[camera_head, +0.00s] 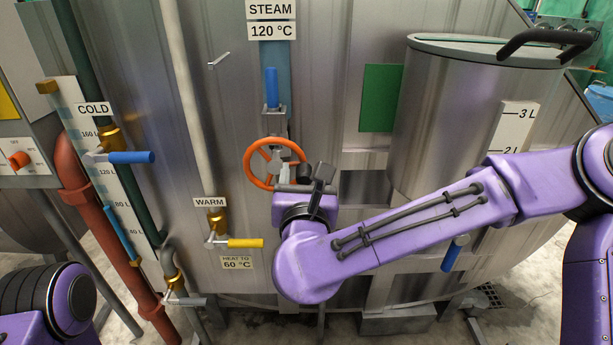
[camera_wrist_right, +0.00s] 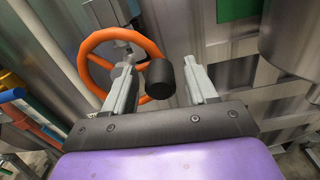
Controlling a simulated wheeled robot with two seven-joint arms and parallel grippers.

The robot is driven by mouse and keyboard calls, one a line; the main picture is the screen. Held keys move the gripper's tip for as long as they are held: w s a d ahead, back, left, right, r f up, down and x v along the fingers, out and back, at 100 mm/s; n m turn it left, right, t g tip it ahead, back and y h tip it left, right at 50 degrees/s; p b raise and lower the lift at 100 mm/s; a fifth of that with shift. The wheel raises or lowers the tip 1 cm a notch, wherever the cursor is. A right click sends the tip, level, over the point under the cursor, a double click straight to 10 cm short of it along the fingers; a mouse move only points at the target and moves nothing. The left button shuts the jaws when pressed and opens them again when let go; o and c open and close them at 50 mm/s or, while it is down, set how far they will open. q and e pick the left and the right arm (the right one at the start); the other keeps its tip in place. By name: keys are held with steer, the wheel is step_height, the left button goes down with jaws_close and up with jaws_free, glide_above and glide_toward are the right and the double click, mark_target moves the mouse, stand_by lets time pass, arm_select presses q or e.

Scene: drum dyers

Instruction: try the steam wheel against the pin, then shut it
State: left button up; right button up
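The orange steam wheel (camera_head: 274,141) is on the front of the steel tank, below the STEAM 120 °C labels (camera_head: 271,20). My right gripper (camera_head: 303,173) is at the wheel's lower right side. In the right wrist view its two fingers (camera_wrist_right: 160,70) stand apart, with the wheel's rim (camera_wrist_right: 86,52) beyond the left finger. A dark knob (camera_wrist_right: 160,79) shows between the fingers; I cannot tell whether they touch it. A small metal pin (camera_head: 218,60) sticks out of the tank above left of the wheel. Part of my left arm is at lower left; its gripper is out of view.
A blue lever (camera_head: 271,88) stands upright above the wheel. At left are the blue COLD lever (camera_head: 131,157), the yellow WARM lever (camera_head: 245,243) and a red pipe (camera_head: 103,230). A steel measuring vessel (camera_head: 440,110) hangs right of the wheel, above my right arm.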

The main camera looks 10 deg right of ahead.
steer(key=s+a+b, duration=0.2)
steer(key=s+b, duration=0.1)
steer(key=s, duration=0.7)
steer(key=shift+s+b, duration=0.2)
steer(key=shift+b, duration=0.1)
